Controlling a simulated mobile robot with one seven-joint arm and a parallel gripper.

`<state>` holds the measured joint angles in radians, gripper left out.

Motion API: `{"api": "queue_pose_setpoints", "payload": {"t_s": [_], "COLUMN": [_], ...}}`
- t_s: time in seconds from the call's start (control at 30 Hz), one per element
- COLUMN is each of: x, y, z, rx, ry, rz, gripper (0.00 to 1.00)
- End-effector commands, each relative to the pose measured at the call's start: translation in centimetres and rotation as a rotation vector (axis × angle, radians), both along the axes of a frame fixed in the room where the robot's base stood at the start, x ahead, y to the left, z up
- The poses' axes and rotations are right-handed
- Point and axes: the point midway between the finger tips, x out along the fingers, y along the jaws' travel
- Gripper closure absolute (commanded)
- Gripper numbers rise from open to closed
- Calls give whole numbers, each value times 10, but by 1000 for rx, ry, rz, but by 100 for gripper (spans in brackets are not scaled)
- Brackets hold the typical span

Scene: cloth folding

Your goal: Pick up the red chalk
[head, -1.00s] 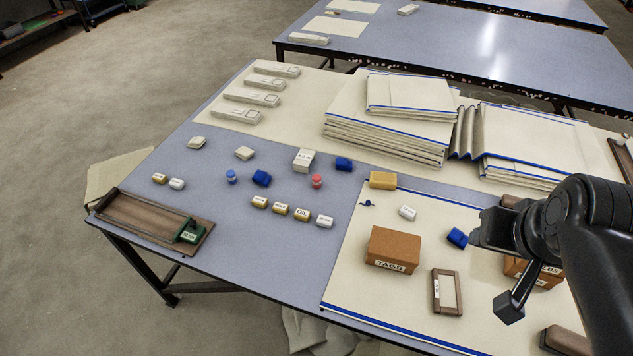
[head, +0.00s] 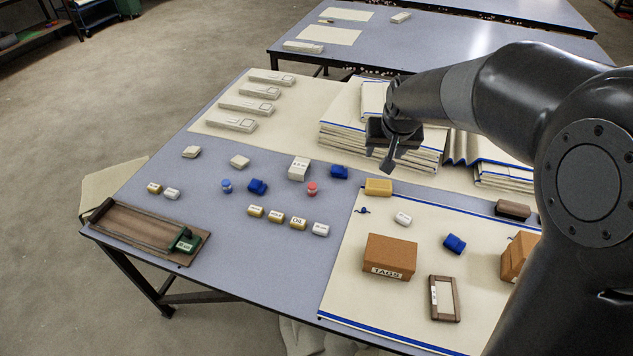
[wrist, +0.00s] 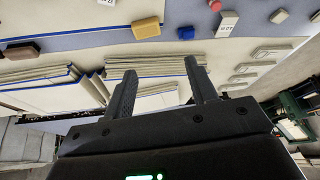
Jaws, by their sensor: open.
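The red chalk (head: 311,188) is a small red, rounded piece on the grey-blue table, just below a white labelled box and left of the yellow block. In the wrist view the red chalk (wrist: 215,5) is partly cut off by the top edge. My gripper (head: 388,162) is in front of the folded cloth stacks, to the right of and apart from the chalk. In the wrist view my gripper (wrist: 160,68) has its two fingers spread with nothing between them.
A white box (head: 299,168), blue pieces (head: 339,172) and a yellow block (head: 378,187) stand near the chalk. Several small labelled pieces lie in front. The brown TAGS box (head: 389,257) sits on the cream cloth. Folded cloth stacks (head: 345,139) rise behind.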

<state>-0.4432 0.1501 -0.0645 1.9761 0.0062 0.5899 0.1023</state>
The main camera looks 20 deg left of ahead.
Motion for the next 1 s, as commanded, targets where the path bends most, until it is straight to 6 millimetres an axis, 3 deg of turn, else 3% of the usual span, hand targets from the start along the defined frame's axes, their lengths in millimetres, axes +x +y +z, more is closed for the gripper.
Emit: {"api": "queue_pose_setpoints", "payload": {"t_s": [0.2, 0.5, 0.7, 1.0], "x": [34, 52, 53, 63], "y": [71, 161, 190, 199], "z": [-61, -151, -184, -219], "rx": [-16, -36, -43, -45], "ry": [15, 19, 17, 19], "rz": [69, 157, 186, 189], "gripper": [48, 48, 48, 48]}}
